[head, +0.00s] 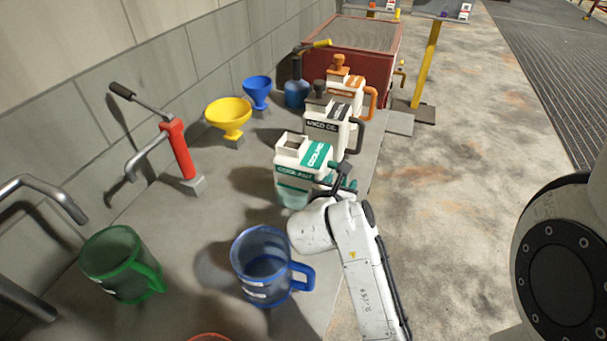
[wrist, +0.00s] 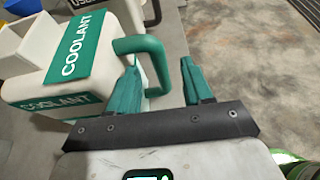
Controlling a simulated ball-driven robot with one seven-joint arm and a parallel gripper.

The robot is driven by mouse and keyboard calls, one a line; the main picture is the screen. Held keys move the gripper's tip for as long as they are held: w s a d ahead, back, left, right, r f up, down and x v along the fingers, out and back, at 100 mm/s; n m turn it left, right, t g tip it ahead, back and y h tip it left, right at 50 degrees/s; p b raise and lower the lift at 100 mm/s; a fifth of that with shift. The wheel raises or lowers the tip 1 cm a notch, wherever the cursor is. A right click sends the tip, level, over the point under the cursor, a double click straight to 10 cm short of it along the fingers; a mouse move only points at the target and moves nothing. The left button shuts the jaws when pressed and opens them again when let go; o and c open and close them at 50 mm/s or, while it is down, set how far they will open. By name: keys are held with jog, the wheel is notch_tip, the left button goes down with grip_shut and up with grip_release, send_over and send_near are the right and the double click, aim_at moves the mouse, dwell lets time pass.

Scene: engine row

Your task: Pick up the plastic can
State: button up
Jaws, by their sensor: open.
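A white plastic can with a green handle and green COOLANT labels (head: 291,172) stands on the grey worktop in the head view. It fills the upper left of the wrist view (wrist: 85,60). My gripper (head: 345,180) is at its right, on the handle side. In the wrist view my gripper (wrist: 160,75) is open, with green fingers. The outer part of the green handle (wrist: 146,45) shows between the fingers, and the left finger overlaps the handle's opening. I cannot tell whether a finger touches the handle. The can's lower part is partly hidden in the wrist view.
A black-labelled can (head: 325,135) and an orange-handled can (head: 345,92) stand behind. A blue jug (head: 262,265) and green jug (head: 118,262) are in front. A yellow funnel (head: 228,115), blue funnel (head: 257,90) and red pump (head: 178,148) stand left. Open floor (head: 450,180) lies right.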

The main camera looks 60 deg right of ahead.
jog(key=shift+x, duration=1.75)
grip_shut()
jog(key=shift+w+r, duration=0.15)
jog(key=shift+r, duration=0.05)
